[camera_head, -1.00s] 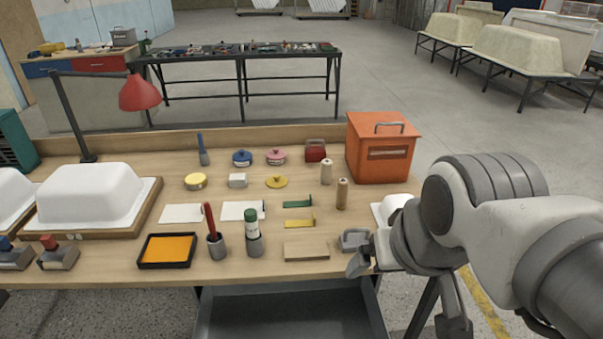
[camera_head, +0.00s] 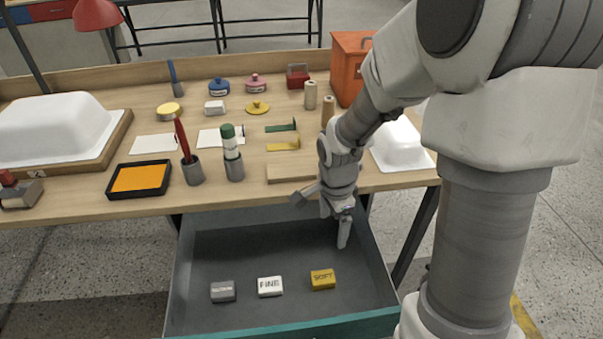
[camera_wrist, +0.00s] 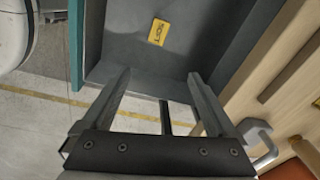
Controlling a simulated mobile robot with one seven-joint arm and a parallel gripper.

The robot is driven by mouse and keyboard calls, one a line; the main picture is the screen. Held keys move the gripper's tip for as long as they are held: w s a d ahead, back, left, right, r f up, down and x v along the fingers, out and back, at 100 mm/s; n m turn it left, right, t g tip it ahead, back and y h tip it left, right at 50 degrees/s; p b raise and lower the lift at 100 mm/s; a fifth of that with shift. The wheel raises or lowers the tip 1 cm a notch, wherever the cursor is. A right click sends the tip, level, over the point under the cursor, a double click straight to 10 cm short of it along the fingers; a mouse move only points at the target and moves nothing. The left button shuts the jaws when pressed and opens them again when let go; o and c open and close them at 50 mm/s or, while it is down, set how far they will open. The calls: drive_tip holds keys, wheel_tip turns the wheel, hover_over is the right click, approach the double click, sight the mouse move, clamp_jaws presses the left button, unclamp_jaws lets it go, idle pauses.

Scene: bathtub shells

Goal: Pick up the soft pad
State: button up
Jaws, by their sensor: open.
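The soft pad (camera_head: 322,279) is a small yellow block marked "SOFT". It lies in the open grey drawer (camera_head: 240,238) below the table, at the right of a row of pads. In the wrist view the soft pad (camera_wrist: 158,32) lies on the drawer floor, beyond the fingertips. My gripper (camera_head: 322,218) is open and empty. It hangs over the rear right part of the drawer, apart from the pad. In the wrist view my gripper (camera_wrist: 160,85) shows both fingers spread, with nothing between them.
A white pad marked "FINE" (camera_head: 270,287) and a grey pad (camera_head: 223,291) lie left of the soft pad. The drawer's teal front edge (camera_head: 300,328) is near.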

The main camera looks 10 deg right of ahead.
wheel_tip(320, 180, down, 8)
drive_tip(key=m+b, duration=0.2)
drive_tip(key=m, duration=0.1)
drive_tip(key=b, duration=0.3)
hover_over(323, 277)
drive_tip(key=shift+g, duration=0.4)
wheel_tip(323, 277, down, 12)
drive_tip(key=shift+s+r, duration=0.1)
drive_tip(key=shift+s, duration=0.05)
drive_tip(key=shift+w+f+b, duration=0.2)
drive_tip(key=shift+f+b, duration=1.15)
drive_tip(key=shift+f, duration=1.4)
drive_tip(key=c, duration=1.4)
wheel_tip(323, 277, up, 10)
drive_tip(key=p, duration=0.3)
drive_tip(key=shift+r+p, duration=0.1)
drive_tip(key=shift+p, duration=0.3)
drive_tip(key=shift+c, duration=0.2)
